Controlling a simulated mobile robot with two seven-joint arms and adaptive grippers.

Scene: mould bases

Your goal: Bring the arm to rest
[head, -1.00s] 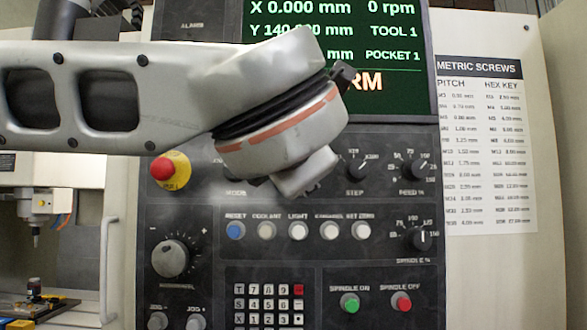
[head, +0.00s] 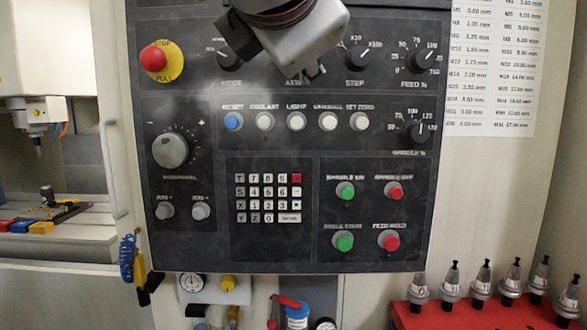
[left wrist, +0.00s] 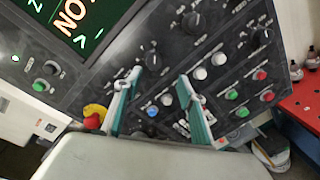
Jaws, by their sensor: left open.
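My left gripper (left wrist: 156,84) shows in the left wrist view with its two teal-lined fingers spread apart and nothing between them. Behind the fingers is the machine's dark control panel (left wrist: 220,38), tilted in that view. In the head view the end of my left arm hangs at the top centre, in front of the upper row of knobs on the control panel (head: 210,235). Its fingers cannot be made out clearly there. I cannot tell the exact gap between the gripper and the panel. My right gripper is in neither current view.
A red-and-yellow stop button (head: 156,57) stands out at the panel's upper left. Tool holders stand on a red rack (head: 470,316) at the lower right. A blue coiled hose (head: 127,258) hangs below left. The machine's open bay (head: 45,165) is at left.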

